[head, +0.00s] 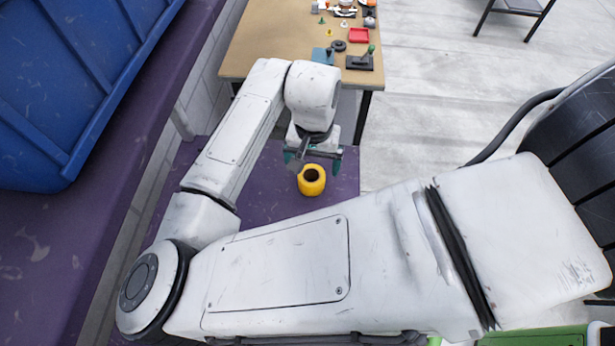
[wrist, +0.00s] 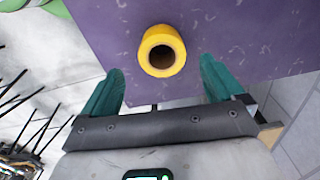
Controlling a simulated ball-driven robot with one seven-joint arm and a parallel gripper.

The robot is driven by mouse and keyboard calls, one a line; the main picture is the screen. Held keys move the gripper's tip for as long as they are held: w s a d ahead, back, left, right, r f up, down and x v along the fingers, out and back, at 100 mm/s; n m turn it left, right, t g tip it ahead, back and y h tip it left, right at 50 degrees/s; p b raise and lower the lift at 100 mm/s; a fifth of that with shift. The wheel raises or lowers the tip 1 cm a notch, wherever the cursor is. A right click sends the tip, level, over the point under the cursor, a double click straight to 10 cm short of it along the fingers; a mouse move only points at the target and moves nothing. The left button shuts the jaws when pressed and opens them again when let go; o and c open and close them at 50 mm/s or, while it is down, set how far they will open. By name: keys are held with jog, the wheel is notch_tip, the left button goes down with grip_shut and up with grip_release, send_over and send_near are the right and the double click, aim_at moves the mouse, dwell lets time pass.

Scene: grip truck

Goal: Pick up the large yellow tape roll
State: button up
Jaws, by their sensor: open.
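The large yellow tape roll (head: 312,184) stands on the purple surface with its dark central hole facing up. In the head view it is just below my gripper (head: 314,160). In the wrist view the roll (wrist: 157,41) is centred a little ahead of my gripper (wrist: 160,78). The two green fingers are spread wide, one on each side, with nothing between them. The roll is apart from both fingers.
A purple surface (head: 265,195) lies under the roll with free room around it. A wooden table (head: 270,45) with a red tray (head: 358,35) and several small items stands beyond. A blue bin (head: 70,80) is at the left.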

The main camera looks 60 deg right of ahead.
aim_at(311, 175)
jog(key=shift+w+f+p, duration=0.15)
jog(key=shift+f+p, duration=0.6)
jog(key=shift+f, duration=2.85)
jog(key=c, duration=1.1)
jog(key=shift+r, duration=0.1)
jog(key=shift+d+r, duration=0.1)
jog(key=shift+r, duration=0.45)
jog(key=s+a+r+b, duration=0.3)
jog(key=s+a+r, duration=0.2)
jog(key=s+r, duration=0.6)
jog(key=shift+s+r, duration=0.4)
jog(key=shift+s, duration=0.65)
jog(key=shift+a, duration=0.1)
